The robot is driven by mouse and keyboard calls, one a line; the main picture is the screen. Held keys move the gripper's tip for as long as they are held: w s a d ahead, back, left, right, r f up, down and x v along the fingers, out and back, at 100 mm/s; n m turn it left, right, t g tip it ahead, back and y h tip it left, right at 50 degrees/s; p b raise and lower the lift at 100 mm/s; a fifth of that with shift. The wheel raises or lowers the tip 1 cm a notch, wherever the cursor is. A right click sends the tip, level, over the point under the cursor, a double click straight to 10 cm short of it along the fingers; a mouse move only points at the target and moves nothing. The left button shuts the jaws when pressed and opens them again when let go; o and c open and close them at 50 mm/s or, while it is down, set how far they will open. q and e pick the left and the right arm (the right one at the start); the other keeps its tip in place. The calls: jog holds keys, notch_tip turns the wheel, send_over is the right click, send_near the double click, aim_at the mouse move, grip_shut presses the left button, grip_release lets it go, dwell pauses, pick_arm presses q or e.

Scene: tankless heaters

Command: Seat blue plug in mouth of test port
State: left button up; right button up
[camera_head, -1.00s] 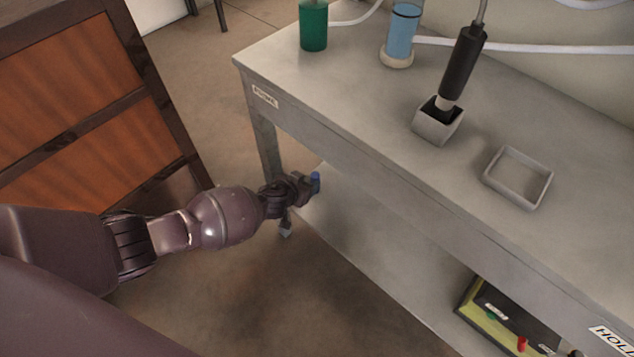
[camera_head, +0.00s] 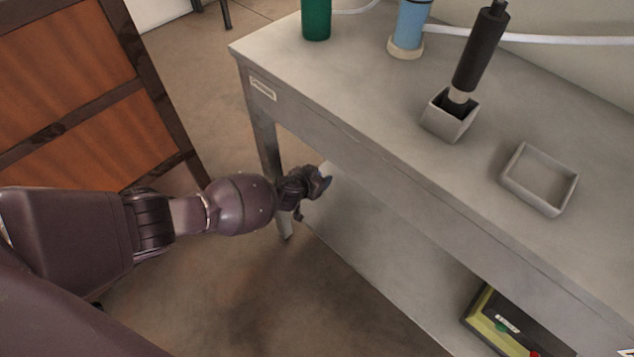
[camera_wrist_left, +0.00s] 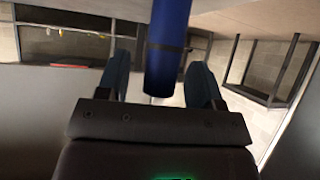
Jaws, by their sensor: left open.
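My left gripper (camera_head: 320,179) is beside the front of the grey bench, below its top edge. In the left wrist view its two dark fingers stand apart. A blue cylinder (camera_wrist_left: 167,45), which looks like the blue plug, runs from the top of that view down between the fingers, with gaps at both sides. What holds its upper end is out of view. In the head view only a small pale-blue bit shows at the gripper tip, so the plug is mostly hidden there. I cannot make out the test port's mouth. My right gripper is not in view.
The grey bench (camera_head: 370,120) carries a green cup (camera_head: 316,18), a blue cylinder on a pale base (camera_head: 410,25), a black probe (camera_head: 480,48) in a square holder (camera_head: 441,122), and an empty tray (camera_head: 513,182). A wooden panel (camera_head: 65,75) stands left. Floor between is clear.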

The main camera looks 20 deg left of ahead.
pick_arm(q)
jog(key=c, duration=1)
jog(key=shift+r, duration=0.1)
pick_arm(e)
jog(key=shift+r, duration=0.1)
pick_arm(q)
jog(key=shift+w+r+p, duration=0.1)
jog(key=shift+r+p, duration=0.2)
jog(key=shift+r, duration=0.05)
notch_tip(320, 180, up, 8)
jog(key=p, duration=0.4)
jog(key=shift+w+r+p, duration=0.1)
jog(key=shift+w+p, duration=0.05)
jog(key=shift+p, duration=0.15)
jog(key=shift+r+p, duration=0.35)
jog(key=shift+r, duration=0.15)
jog(key=shift+s, duration=0.25)
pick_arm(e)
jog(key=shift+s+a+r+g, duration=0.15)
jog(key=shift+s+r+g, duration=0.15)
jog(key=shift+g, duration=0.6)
